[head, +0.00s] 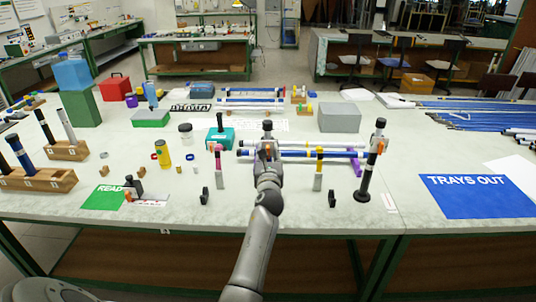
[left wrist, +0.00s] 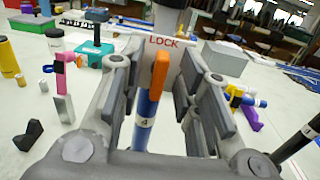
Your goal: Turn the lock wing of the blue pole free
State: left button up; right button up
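The blue pole (left wrist: 142,136) stands upright in the left wrist view, between the fingers of my left gripper (left wrist: 160,88). Its orange lock wing (left wrist: 159,76) points down along the pole, below a grey collar marked LOCK (left wrist: 166,42). The fingers are apart, one on each side of the wing, with gaps visible. In the head view my left gripper (head: 267,150) hides most of the pole; its black top (head: 267,125) shows above. My right gripper is not in view.
A dark pole (head: 369,165) with an orange wing stands to the right. Pink and yellow upright pieces (head: 219,165) (head: 319,167) stand either side of my arm. Blue-white rods (head: 310,152) lie behind. A blue TRAYS OUT mat (head: 478,196) lies far right.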

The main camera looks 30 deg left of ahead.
pick_arm(q)
grip_shut()
jog(key=shift+n, duration=0.4)
jog(key=shift+s+a+f+n+b, duration=0.15)
jog(key=shift+n+b, duration=1.3)
jog(key=shift+n, duration=2.85)
jog(key=shift+f+n+b, duration=0.1)
jog(key=shift+n+b, duration=1.3)
jog(key=shift+n, duration=2.9)
grip_release()
